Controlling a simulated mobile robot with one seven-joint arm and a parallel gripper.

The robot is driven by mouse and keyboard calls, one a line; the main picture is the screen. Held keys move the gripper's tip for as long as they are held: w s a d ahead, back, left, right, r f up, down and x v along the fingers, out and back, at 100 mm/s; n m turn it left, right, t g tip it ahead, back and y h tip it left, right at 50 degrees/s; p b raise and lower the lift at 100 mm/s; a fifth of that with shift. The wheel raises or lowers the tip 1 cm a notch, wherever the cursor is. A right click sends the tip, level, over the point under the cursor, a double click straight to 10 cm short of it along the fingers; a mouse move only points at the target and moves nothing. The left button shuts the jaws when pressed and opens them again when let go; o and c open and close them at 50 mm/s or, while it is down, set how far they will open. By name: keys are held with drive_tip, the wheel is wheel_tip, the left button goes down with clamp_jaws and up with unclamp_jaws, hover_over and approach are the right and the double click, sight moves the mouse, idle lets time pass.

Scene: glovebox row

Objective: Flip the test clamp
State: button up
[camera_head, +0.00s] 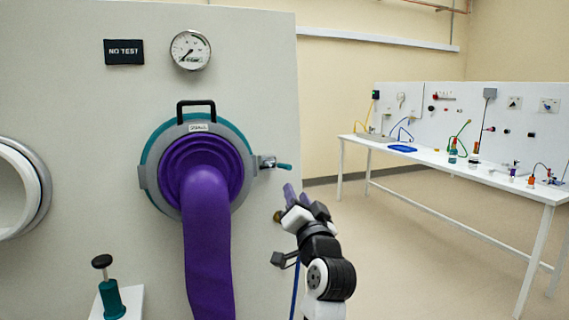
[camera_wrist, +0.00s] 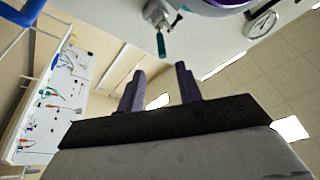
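The test clamp (camera_head: 267,162) is a small metal toggle clamp with a teal handle, fixed at the right edge of the round glove port. Its handle points right in the head view. In the wrist view the clamp (camera_wrist: 157,14) is at the top, its teal handle (camera_wrist: 161,44) pointing down. My gripper (camera_head: 293,192) is below and slightly right of the clamp in the head view, apart from it. In the wrist view the two purple fingers of my gripper (camera_wrist: 160,86) stand apart with nothing between them.
The port has a teal and grey ring with a black handle (camera_head: 196,108) and a hanging purple glove (camera_head: 208,240). A gauge (camera_head: 190,50) and a "NO TEST" sign (camera_head: 124,52) are above. A teal plunger (camera_head: 110,295) stands lower left. A white bench (camera_head: 450,178) is far right.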

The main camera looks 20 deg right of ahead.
sight(285, 167)
drive_tip(key=p+x, duration=0.3)
drive_tip(key=x, duration=0.8)
drive_tip(key=shift+w+a+r, duration=0.1)
drive_tip(key=shift+r, duration=0.15)
drive_tip(key=shift+w+r+p, duration=0.1)
drive_tip(key=shift+w+p, duration=0.3)
drive_tip(key=shift+w, duration=0.2)
drive_tip(key=shift+c, duration=0.4)
clamp_jaws()
